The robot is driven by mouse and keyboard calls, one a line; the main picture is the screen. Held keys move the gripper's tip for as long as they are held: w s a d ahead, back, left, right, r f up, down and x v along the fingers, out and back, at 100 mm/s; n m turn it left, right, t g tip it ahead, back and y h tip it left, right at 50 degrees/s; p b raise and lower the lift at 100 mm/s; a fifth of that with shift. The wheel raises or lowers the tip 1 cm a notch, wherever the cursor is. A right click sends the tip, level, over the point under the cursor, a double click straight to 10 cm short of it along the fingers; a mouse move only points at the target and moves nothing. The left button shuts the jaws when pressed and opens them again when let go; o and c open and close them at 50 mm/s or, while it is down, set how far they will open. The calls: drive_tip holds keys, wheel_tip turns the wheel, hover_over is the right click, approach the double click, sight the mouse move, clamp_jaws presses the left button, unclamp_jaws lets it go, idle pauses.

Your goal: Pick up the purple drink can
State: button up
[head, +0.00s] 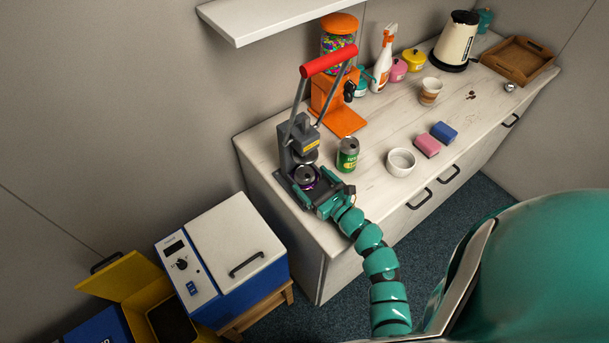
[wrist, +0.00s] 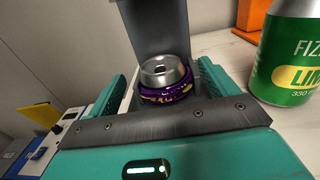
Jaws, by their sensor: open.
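The purple drink can (head: 308,185) sits low in the grey can press (head: 298,145) at the counter's left end. In the wrist view the can (wrist: 167,94) looks short and squashed, with a silver top and a purple band with yellow marks. My gripper (head: 312,191) reaches in at the front of the press. In the wrist view its teal fingers (wrist: 162,84) are apart, one on each side of the can. I cannot tell whether they touch it. The can's lower part is hidden behind my gripper's body.
A green lime can (head: 347,155) stands close to the right of my gripper. A white bowl (head: 401,162), a pink sponge (head: 427,145) and a blue sponge (head: 444,132) lie further right. The press's red handle (head: 328,60) is raised. An orange dispenser (head: 338,95) stands behind.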

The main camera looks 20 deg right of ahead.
drive_tip(key=shift+x, duration=1)
drive_tip(key=c, duration=1.1)
drive_tip(key=shift+r, duration=0.1)
drive_tip(key=shift+c, duration=0.2)
